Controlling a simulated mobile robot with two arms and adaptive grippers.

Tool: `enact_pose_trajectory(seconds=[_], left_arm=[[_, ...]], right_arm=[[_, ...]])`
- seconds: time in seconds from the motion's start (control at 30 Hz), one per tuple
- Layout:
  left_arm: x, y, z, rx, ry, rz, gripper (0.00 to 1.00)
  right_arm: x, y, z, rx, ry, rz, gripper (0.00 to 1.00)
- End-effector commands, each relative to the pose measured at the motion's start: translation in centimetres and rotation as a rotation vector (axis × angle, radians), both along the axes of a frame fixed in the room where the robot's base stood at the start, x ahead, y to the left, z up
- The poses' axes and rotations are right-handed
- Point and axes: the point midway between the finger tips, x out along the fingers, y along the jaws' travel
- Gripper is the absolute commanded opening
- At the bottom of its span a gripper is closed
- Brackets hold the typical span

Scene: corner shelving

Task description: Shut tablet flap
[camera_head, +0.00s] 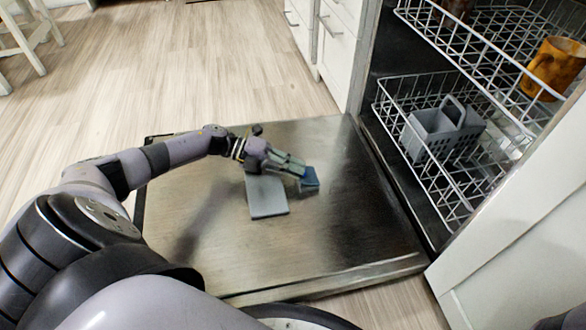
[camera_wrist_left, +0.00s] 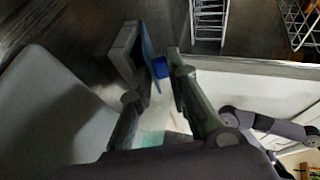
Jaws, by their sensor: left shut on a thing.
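The dishwasher door (camera_head: 200,235) lies folded down flat. A flat grey panel (camera_head: 267,196) rests on it, and a large grey panel (camera_wrist_left: 50,115) also shows at the left of the wrist view. A small blue and grey piece (camera_head: 310,177), which looks like the tablet flap, stands tilted at the panel's right. My left gripper (camera_head: 299,171) reaches it from the left, its fingertips on the blue part. In the wrist view the blue-edged piece (camera_wrist_left: 149,50) is between the fingertips of my left gripper (camera_wrist_left: 156,82). Its hinge is hidden. My right gripper is out of view.
The lower rack (camera_head: 436,160) with a grey cutlery basket (camera_head: 425,139) stands inside the dishwasher at the right. An orange mug (camera_head: 553,68) is in the upper rack. White drawers (camera_head: 338,45) stand behind the door. The door's front right area is clear.

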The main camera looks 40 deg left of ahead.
Motion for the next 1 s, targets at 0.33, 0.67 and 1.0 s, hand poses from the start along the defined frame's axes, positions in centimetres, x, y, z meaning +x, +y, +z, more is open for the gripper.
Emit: enact_pose_trajectory(seconds=[0.33,0.67,1.0], left_arm=[[0.0,0.0,0.0,0.0,0.0,0.001,0.33],[-0.1,0.2,0.0,0.002,0.002,0.001,0.33],[-1.7,4.0,1.4,0.003,0.002,0.003,0.33]], right_arm=[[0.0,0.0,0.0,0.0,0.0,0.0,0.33],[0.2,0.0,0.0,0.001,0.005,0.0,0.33],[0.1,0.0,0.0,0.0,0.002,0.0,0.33]])
